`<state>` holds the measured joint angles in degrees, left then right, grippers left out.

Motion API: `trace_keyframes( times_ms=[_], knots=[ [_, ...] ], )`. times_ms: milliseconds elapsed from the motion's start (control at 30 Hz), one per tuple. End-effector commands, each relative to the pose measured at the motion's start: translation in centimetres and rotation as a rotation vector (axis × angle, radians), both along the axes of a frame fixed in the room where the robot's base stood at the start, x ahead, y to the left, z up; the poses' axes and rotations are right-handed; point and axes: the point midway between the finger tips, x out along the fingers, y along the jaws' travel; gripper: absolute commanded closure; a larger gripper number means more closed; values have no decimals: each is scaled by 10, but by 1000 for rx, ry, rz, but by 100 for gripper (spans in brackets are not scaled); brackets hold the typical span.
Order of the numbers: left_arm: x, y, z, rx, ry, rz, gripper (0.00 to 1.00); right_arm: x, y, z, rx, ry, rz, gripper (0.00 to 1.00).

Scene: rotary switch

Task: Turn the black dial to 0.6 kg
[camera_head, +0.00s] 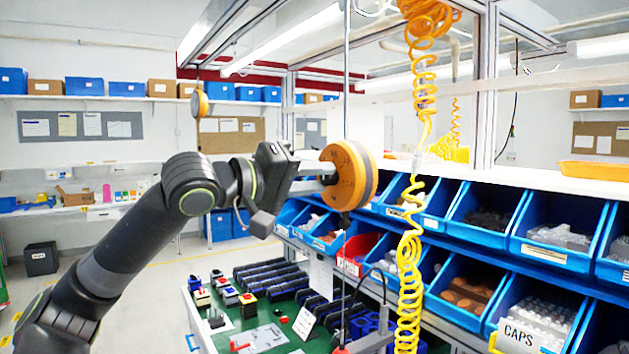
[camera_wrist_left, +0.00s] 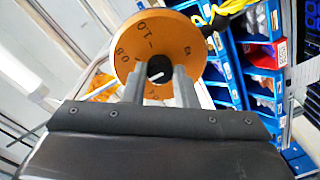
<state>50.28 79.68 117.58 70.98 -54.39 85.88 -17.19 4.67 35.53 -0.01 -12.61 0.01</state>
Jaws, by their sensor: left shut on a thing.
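The orange round balancer (camera_head: 350,172) hangs from a rod at the centre of the head view, its face towards my left arm. In the left wrist view its orange face (camera_wrist_left: 170,35) fills the upper middle, with "0.8", "1.0" and "kg" printed on it. The black dial (camera_wrist_left: 160,66) sits at the middle of the face and has a white mark. My left gripper (camera_head: 322,171) reaches it from the left. Its fingers stand on either side of the dial in the left wrist view (camera_wrist_left: 159,78), shut on it. I cannot read the dial's setting. My right gripper is not in view.
A yellow coiled hose (camera_head: 412,230) hangs just right of the balancer. Blue part bins (camera_head: 487,212) line the right side. A green workbench (camera_head: 262,330) with several parts lies below. A second orange balancer (camera_head: 199,103) hangs farther back. Open room lies left of the balancer.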

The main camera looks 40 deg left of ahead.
Motion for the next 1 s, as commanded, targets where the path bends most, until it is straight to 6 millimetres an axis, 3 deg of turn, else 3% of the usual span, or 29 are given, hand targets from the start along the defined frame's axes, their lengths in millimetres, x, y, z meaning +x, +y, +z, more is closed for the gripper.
trace_keyframes(
  times_ms=[533, 567, 700, 1000],
  knots=[
    [0, 1, 1, -23, 7, 2, 97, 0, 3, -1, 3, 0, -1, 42],
    [0, 1, 1, -22, 6, 2, 70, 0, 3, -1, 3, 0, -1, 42],
    [0, 0, 1, -22, 7, 1, 52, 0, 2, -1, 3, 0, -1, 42],
    [0, 0, 0, -21, 8, 1, 52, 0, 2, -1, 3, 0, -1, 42]
  ],
)
